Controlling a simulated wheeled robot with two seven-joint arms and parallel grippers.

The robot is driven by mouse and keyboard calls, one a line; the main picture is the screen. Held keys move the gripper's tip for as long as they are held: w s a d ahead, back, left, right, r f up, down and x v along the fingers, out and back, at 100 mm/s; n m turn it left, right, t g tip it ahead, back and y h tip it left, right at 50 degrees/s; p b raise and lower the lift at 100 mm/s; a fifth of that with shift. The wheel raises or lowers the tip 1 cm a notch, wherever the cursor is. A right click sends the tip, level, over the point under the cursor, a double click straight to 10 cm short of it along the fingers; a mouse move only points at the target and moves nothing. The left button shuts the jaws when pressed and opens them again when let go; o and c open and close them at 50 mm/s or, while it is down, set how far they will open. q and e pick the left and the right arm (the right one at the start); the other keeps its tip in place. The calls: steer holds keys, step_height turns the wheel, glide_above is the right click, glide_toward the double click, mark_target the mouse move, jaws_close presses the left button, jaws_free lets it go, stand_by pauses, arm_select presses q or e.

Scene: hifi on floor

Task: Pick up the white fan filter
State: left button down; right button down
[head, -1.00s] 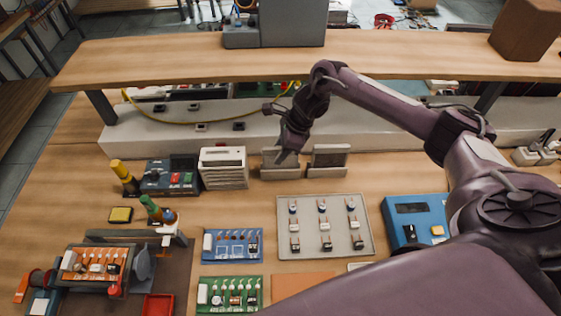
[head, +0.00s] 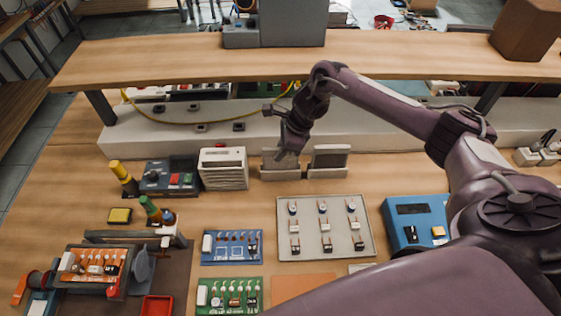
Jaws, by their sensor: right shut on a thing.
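The second panel (head: 330,157) stands apart to the right. My left gripper is out of view.
A white vented box (head: 222,169) stands close on the left. A grey tray (head: 325,250) with small parts and a blue device (head: 418,222) lie in front. The wooden shelf (head: 200,58) overhangs behind, and a yellow cable (head: 190,123) lies beneath it.

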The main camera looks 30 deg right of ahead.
steer(key=shift+r+p, duration=0.25)
steer(key=shift+p, duration=0.2)
step_height(320, 180, up, 8)
steer(key=b, duration=0.2)
steer(key=shift+w+r+b, duration=0.1)
steer(key=shift+b, duration=0.2)
step_height(320, 180, up, 19)
steer(key=p, duration=1)
steer(key=shift+f, duration=0.2)
